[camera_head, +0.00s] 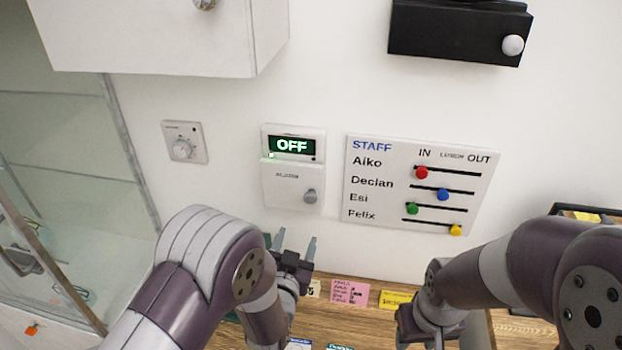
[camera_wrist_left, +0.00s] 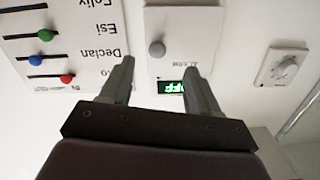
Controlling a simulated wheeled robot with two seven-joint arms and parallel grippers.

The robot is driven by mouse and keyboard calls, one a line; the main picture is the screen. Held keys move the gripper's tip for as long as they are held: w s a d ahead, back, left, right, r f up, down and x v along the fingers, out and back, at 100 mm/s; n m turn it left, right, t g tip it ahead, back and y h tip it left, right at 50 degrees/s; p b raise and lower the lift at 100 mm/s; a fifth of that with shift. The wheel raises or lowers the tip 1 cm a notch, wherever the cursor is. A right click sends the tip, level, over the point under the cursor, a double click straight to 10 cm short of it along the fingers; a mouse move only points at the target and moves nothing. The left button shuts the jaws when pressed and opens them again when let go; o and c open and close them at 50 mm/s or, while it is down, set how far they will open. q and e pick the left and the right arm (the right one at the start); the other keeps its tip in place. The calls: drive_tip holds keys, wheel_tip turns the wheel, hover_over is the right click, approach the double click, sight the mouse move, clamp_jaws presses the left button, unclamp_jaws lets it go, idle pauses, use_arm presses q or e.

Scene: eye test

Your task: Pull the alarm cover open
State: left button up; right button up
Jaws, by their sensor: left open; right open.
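The alarm unit is a white wall box with a green-lit OFF display (camera_head: 292,146) on top. Below it is the alarm cover (camera_head: 280,180), marked ALARM and looking closed, with a grey round knob (camera_head: 310,196) at its lower right. In the left wrist view the unit appears upside down, with the knob (camera_wrist_left: 157,48) seen between my fingers. My left gripper (camera_head: 296,241) is open and empty, below the cover and apart from it in the head view. My right gripper (camera_head: 432,332) is low at the right, only partly in view, its fingertips not clearly shown.
A staff board (camera_head: 420,190) with coloured sliders hangs right of the alarm. A thermostat dial (camera_head: 184,143) is to its left. A white cabinet (camera_head: 160,40) and a black box (camera_head: 458,32) jut out above. A wooden desk (camera_head: 370,312) with notes lies below; a glass case (camera_head: 80,150) stands left.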

use_arm(q)
drive_tip(key=r, duration=0.1)
drive_tip(key=p, duration=0.3)
approach(310, 200)
drive_tip(key=a+x, duration=0.1)
drive_tip(key=x, duration=0.3)
drive_tip(key=shift+t, duration=0.4)
drive_tip(key=w, duration=0.1)
drive_tip(key=w+d+p, duration=0.1)
drive_tip(key=w, duration=0.2)
drive_tip(key=shift+w+d+f, duration=0.2)
drive_tip(key=shift+w+d, duration=0.1)
drive_tip(key=shift+w, duration=0.05)
drive_tip(key=shift+w+d+f, duration=0.1)
drive_tip(key=shift+w+d, duration=0.1)
drive_tip(key=shift+w, duration=0.15)
clamp_jaws()
drive_tip(key=shift+s+h, duration=0.1)
drive_tip(key=shift+h, duration=0.2)
use_arm(e)
wheel_tip(310, 200, up, 5)
drive_tip(key=shift+s+f, duration=0.1)
drive_tip(key=shift+s, duration=0.05)
